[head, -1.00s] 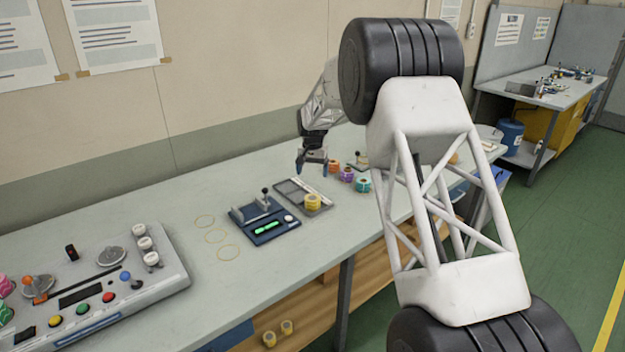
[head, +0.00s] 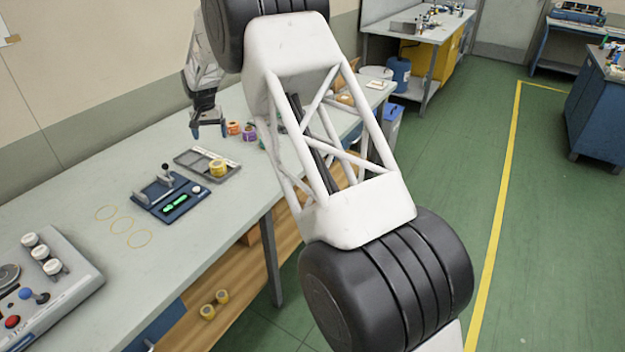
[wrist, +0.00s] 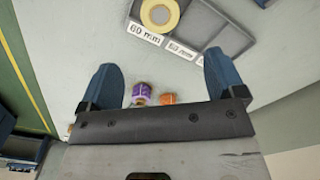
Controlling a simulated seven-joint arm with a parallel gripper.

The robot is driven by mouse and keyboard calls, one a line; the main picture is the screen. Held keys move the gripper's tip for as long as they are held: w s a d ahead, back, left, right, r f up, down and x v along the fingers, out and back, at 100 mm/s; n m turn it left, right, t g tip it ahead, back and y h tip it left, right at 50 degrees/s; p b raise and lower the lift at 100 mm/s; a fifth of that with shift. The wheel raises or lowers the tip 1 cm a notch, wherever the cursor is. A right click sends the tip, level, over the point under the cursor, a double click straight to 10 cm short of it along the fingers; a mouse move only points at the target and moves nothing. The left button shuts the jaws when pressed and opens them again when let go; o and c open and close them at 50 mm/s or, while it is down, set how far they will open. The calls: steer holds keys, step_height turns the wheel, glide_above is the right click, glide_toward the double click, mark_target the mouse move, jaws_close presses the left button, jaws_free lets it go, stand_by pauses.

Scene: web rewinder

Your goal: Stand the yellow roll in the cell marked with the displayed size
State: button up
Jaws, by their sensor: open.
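The yellow roll (head: 217,168) is in the grey tray (head: 192,155), at its front right side in the head view. In the wrist view the yellow roll (wrist: 160,13) shows its round end and pale core, and it looks upright. It is at the cell beside the label "60 mm" (wrist: 146,33); whether it sits fully down is unclear. My gripper (head: 209,131) is open and empty, above and behind the tray. In the wrist view my gripper (wrist: 160,75) has its fingers wide apart, clear of the roll. The blue device (head: 170,195) has a lit green display, too small to read.
A control console (head: 45,285) is at the front left. Flat yellow rings (head: 122,226) lie on the bench. Two yellow rolls (head: 215,303) are on the lower shelf.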

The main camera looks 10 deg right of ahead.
steer(key=shift+r, duration=0.1)
steer(key=s+d+r, duration=0.7)
steer(key=s, duration=0.3)
steer(key=s+d+r+t, duration=0.1)
steer(key=s+d+r, duration=0.5)
steer(key=s, duration=0.3)
steer(key=s+d+r, duration=0.7)
steer(key=s, duration=0.3)
steer(key=s+d+f, duration=0.1)
steer(key=s+d, duration=0.2)
steer(key=s, duration=0.9)
steer(key=s+d+f+t, duration=0.1)
steer(key=s+d, duration=0.3)
steer(key=s, duration=0.8)
steer(key=s+d+f+n, duration=0.1)
steer(key=s+d+f, duration=0.1)
steer(key=s, duration=1)
steer(key=shift+s+d+f+t, duration=0.15)
steer(key=shift+s+d+t, duration=0.2)
steer(key=shift+d, duration=0.35)
